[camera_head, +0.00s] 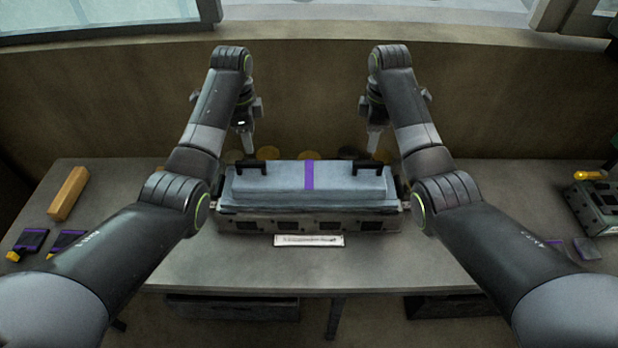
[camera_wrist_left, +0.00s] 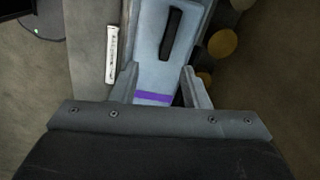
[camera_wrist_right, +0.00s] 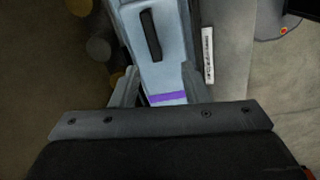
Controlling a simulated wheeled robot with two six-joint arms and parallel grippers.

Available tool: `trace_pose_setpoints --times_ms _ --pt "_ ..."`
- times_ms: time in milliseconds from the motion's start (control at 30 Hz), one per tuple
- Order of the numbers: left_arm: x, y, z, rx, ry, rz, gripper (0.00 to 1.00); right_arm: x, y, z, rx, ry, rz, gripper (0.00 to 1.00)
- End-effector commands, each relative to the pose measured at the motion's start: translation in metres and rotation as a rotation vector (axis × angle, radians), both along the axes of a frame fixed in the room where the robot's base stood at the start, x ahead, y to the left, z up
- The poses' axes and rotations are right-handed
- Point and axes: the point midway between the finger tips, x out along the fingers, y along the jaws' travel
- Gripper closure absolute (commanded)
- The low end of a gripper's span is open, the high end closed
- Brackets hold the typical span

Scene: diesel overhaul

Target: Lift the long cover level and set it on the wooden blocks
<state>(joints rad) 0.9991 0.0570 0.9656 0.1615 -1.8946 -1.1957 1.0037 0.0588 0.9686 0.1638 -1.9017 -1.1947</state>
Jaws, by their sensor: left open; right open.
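The long cover (camera_head: 335,182) is pale blue-grey with a purple stripe across its middle. It lies level on the grey engine block (camera_head: 270,223). Its black left handle (camera_head: 250,166) also shows in the left wrist view (camera_wrist_left: 171,34), and its right handle (camera_head: 366,167) in the right wrist view (camera_wrist_right: 151,36). My left gripper (camera_head: 246,148) is open and empty, above and behind the left handle. My right gripper (camera_head: 375,148) is open and empty, above and behind the right handle. One wooden block (camera_head: 68,193) lies at the table's left; I see no other clearly.
A white label strip (camera_head: 309,240) lies in front of the engine block. Dark purple-striped pieces (camera_head: 66,240) lie at the left. A grey box (camera_head: 598,208) with a yellow-handled tool (camera_head: 590,175) stands at the far right. Yellowish round things (camera_head: 268,153) sit behind the cover.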

Motion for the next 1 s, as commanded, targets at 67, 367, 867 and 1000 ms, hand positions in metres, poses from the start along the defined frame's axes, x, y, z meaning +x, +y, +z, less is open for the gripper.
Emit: trace_pose_setpoints --times_ms 67,367,867,1000 --pt "0.009 -0.010 0.023 0.007 0.010 -0.064 0.58 0.009 0.010 0.023 -0.007 0.012 0.064 0.58" --pt "0.017 -0.021 0.052 0.018 0.032 -0.159 0.58 0.017 0.021 0.053 -0.018 0.032 0.158 0.58" --pt "0.016 -0.021 0.027 0.018 0.035 -0.155 0.58 0.016 0.021 0.027 -0.017 0.036 0.155 0.58" --pt "0.016 -0.020 0.000 0.018 0.035 -0.153 0.58 0.016 0.021 0.000 -0.019 0.036 0.154 0.58"
